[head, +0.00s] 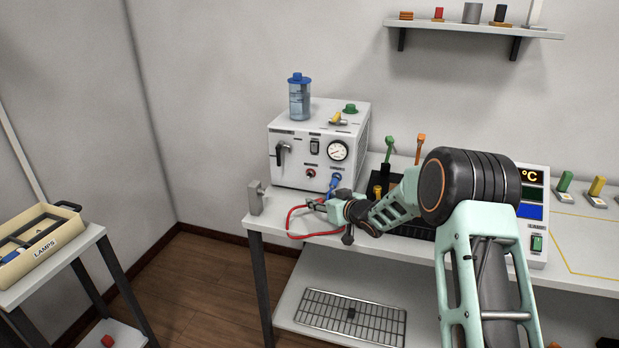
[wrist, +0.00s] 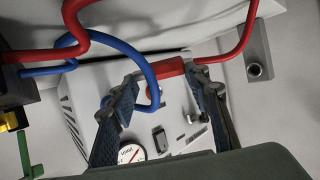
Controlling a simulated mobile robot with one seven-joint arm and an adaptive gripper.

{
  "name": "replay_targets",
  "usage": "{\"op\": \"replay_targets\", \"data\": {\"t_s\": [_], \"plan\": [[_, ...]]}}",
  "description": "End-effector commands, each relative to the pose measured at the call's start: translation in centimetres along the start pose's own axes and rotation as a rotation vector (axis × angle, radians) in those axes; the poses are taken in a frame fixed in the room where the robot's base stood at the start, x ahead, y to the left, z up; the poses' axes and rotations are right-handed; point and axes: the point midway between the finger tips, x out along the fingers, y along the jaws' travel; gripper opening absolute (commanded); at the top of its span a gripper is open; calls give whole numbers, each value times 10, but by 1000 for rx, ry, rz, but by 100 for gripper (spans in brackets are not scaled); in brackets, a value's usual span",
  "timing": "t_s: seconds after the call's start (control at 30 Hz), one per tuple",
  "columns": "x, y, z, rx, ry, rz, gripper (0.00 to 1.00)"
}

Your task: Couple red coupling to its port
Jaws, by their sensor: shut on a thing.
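My gripper (head: 318,205) is low in front of the white box, near the bench's front left. In the wrist view my gripper (wrist: 168,75) is shut on the red coupling (wrist: 168,67), which lies crosswise between the fingertips. A red hose (wrist: 232,50) runs from the coupling; in the head view the hose (head: 290,222) loops left of the gripper. The white box (head: 303,154) has a red-ringed port (head: 311,172) low on its front. The coupling appears apart from the box front. In the head view the gripper mostly hides the coupling.
A blue coupling and hose (head: 334,182) are right of the red port, close to my gripper; the blue hose (wrist: 150,85) crosses between the fingers in the wrist view. A grey holder block (head: 257,197) stands at the bench's left end. A gauge (head: 338,150) is above the ports.

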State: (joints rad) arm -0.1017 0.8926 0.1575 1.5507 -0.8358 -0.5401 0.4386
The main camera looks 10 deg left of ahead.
Motion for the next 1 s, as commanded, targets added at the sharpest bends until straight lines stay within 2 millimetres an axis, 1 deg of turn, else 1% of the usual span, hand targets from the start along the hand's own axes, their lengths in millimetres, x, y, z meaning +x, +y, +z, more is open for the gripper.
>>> {"op": "replay_targets", "data": {"t_s": [0.03,0.97,1.0], "plan": [[2,0,4,0,0,0,0],[16,0,38,0,0,0,0],[15,0,37,0,1,0,46]]}}
